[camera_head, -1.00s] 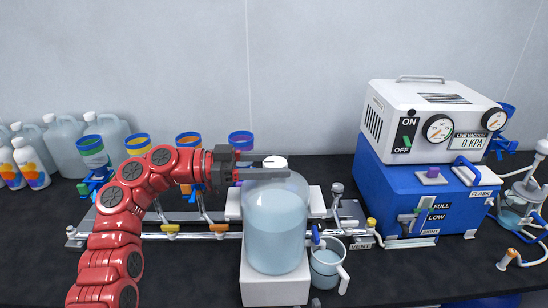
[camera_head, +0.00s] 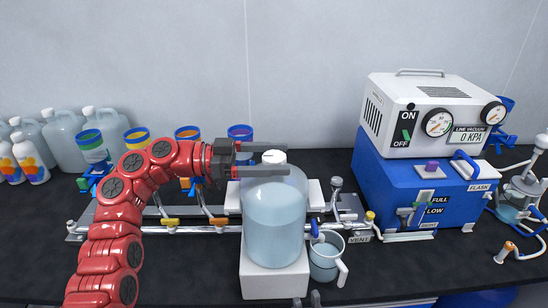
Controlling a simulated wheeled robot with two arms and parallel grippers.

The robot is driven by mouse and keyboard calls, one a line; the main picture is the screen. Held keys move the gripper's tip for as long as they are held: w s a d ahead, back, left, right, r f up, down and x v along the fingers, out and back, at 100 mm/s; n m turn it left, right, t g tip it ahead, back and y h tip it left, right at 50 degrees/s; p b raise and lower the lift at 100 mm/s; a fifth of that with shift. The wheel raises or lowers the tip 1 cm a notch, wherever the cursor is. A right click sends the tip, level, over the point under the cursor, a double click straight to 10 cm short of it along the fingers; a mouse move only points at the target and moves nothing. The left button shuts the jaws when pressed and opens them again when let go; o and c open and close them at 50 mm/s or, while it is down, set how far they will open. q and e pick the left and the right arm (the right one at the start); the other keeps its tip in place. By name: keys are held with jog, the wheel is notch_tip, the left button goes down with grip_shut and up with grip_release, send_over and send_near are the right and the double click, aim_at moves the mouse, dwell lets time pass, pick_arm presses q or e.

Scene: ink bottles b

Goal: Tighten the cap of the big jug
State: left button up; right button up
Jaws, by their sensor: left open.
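The big jug (camera_head: 274,222) is a clear, rounded vessel of pale blue liquid, upright on a white block. Its white cap (camera_head: 273,157) sits on the neck. My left gripper (camera_head: 285,159) comes in from the left at cap height and is open. One dark finger lies behind the cap and the other in front of it, with the cap showing between them. Contact with the cap cannot be told. Of my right gripper (camera_head: 304,300) only small grey tips show at the bottom edge, below the jug; its opening is unclear.
A small jug with a handle (camera_head: 325,258) stands close to the big jug's right. A metal manifold (camera_head: 190,229) with coloured valves runs behind. A blue pump box (camera_head: 400,190) stands at right, large bottles (camera_head: 68,141) at left. The front left table is clear.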

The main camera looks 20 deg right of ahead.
pick_arm(q)
jog(key=b+v, duration=0.4)
jog(key=v, duration=1.3)
jog(key=shift+a, duration=0.2)
jog(key=shift+w, duration=0.15)
